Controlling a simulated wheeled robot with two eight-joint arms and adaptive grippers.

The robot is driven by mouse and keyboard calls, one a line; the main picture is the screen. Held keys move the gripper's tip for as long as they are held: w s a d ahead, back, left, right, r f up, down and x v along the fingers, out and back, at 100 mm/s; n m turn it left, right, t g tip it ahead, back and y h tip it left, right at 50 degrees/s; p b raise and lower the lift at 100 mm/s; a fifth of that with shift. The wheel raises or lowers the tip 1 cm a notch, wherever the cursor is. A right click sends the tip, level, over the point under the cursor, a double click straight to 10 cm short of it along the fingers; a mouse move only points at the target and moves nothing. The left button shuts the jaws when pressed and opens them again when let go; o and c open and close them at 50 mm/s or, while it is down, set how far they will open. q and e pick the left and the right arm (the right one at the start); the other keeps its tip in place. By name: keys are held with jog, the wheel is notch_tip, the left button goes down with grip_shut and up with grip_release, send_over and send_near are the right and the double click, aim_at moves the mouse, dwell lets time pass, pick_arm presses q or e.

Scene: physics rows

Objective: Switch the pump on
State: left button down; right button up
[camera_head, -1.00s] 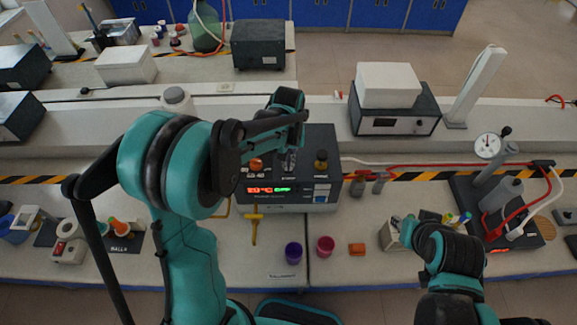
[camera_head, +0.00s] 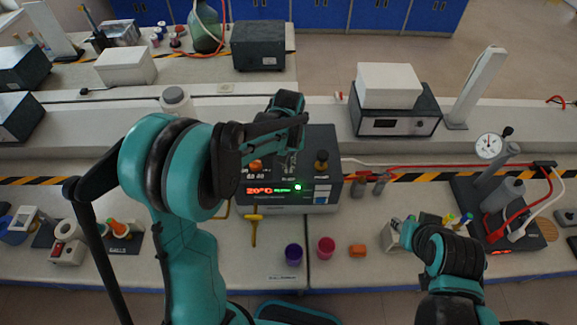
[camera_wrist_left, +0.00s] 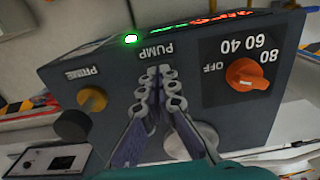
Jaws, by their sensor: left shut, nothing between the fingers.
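The dark control box (camera_head: 326,141) stands in the middle of the bench, with a red "20°C" display (camera_head: 259,190) and green text beside it. A green lamp (camera_head: 298,187) glows on its front; it also shows in the left wrist view (camera_wrist_left: 131,39). My left gripper (camera_head: 290,163) is over the box top, shut and empty. In the left wrist view its fingertips (camera_wrist_left: 160,76) are at the PUMP label (camera_wrist_left: 157,50). The pump switch itself is hidden by the fingers. My right gripper (camera_head: 398,224) is low at the right, its jaws too small to read.
An orange knob (camera_wrist_left: 247,75) marked OFF, 40, 60, 80 and a yellow knob (camera_wrist_left: 92,98) by the PRIME label flank the fingers.

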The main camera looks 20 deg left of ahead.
pick_arm(q)
jog(key=shift+r+p, duration=2.15)
jog(key=shift+r, duration=1.25)
jog(key=s+a+f+m+t+b, duration=0.1)
jog(key=s+f+t+b, duration=0.2)
jog(key=s+f+b, duration=0.2)
jog(key=s+a+f+m+t+b, duration=0.1)
jog(key=s+f+t+b, duration=0.3)
jog(key=s+b, duration=0.8)
jog(key=shift+a+f+m+b, duration=0.4)
jog(key=shift+f+m+b, duration=0.2)
jog(key=shift+f+b, duration=0.45)
